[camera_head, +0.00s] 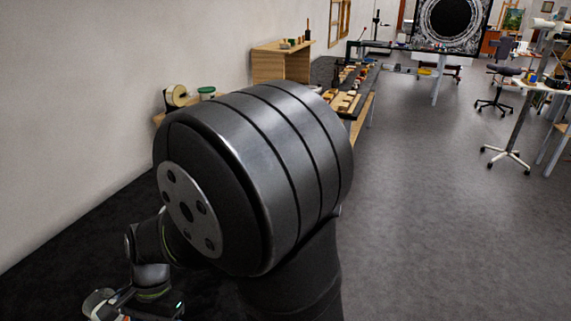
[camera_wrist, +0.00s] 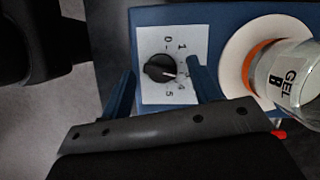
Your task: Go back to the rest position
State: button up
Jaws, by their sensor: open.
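My gripper (camera_wrist: 161,68) shows in the wrist view with its two blue fingers spread apart and nothing held between them. Past the fingers is a blue device (camera_wrist: 215,16) with a white dial plate (camera_wrist: 153,95). The plate carries a black knob (camera_wrist: 158,68) and printed numbers. The knob shows in the gap between the fingers; I cannot tell whether they touch the device. In the head view my large dark arm joint fills the middle, and the gripper cannot be made out clearly there.
A glass jar marked GEL (camera_wrist: 290,75) stands on the device's cream round plate (camera_wrist: 232,52). In the head view, a long bench (camera_head: 345,103) with wooden pieces and a wooden cabinet (camera_head: 268,66) stand along the left wall. Open grey floor (camera_head: 430,200) lies to the right.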

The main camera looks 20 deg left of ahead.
jog(key=n+h, duration=0.1)
jog(key=n, duration=0.2)
jog(key=n+t+h, duration=0.1)
jog(key=n, duration=0.1)
jog(key=shift+s+a+n, duration=0.1)
jog(key=shift+a+n, duration=0.1)
jog(key=shift+n, duration=0.2)
jog(key=n+t, duration=0.1)
jog(key=n, duration=0.2)
jog(key=n+t+h, duration=0.1)
jog(key=n, duration=0.2)
jog(key=shift+s+a, duration=0.1)
jog(key=shift+s, duration=0.05)
jog(key=shift+o, duration=0.4)
jog(key=o, duration=0.9)
jog(key=a+r+n+t+y, duration=0.1)
jog(key=a+r+n+y, duration=0.1)
jog(key=a+r, duration=0.6)
jog(key=a+r+n+y, duration=0.2)
jog(key=a+r, duration=0.2)
jog(key=r, duration=0.7)
notch_tip(320, 180, down, 9)
jog(key=shift+f, duration=0.1)
